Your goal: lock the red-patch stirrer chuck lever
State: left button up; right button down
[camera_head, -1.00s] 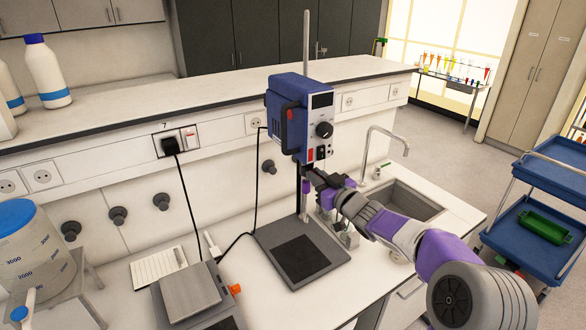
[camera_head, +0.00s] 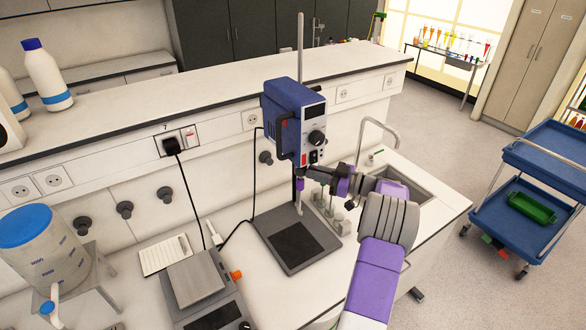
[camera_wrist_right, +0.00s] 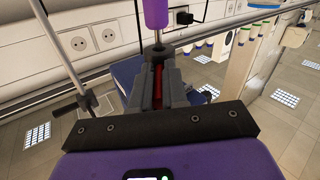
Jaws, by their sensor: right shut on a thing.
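The blue overhead stirrer (camera_head: 283,101) stands on its rod, with a red patch (camera_head: 304,159) low on its front face. My right gripper (camera_head: 311,174) is just under the stirrer head, beside the chuck. In the right wrist view its fingers (camera_wrist_right: 158,82) are shut on a narrow red lever (camera_wrist_right: 157,88), mostly hidden between them. The lever's exact angle cannot be told. My left gripper is not in view.
The stirrer's grey base plate (camera_head: 270,224) is on the white bench. A black cable runs left of the stirrer.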

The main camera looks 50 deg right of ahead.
jog(key=shift+d+r+n+y+p, duration=0.1)
jog(key=shift+d+n+y+p, duration=0.2)
jog(key=shift+n+y, duration=0.25)
jog(key=shift+w+g+y, duration=0.1)
jog(key=shift+g+y, duration=0.2)
jog(key=shift+y, duration=0.05)
jog(key=c, duration=1.1)
grip_release()
jog(key=shift+c, duration=0.2)
jog(key=b+v, duration=0.1)
jog(key=v, duration=0.6)
jog(key=shift+s, duration=0.2)
jog(key=shift+d, duration=0.1)
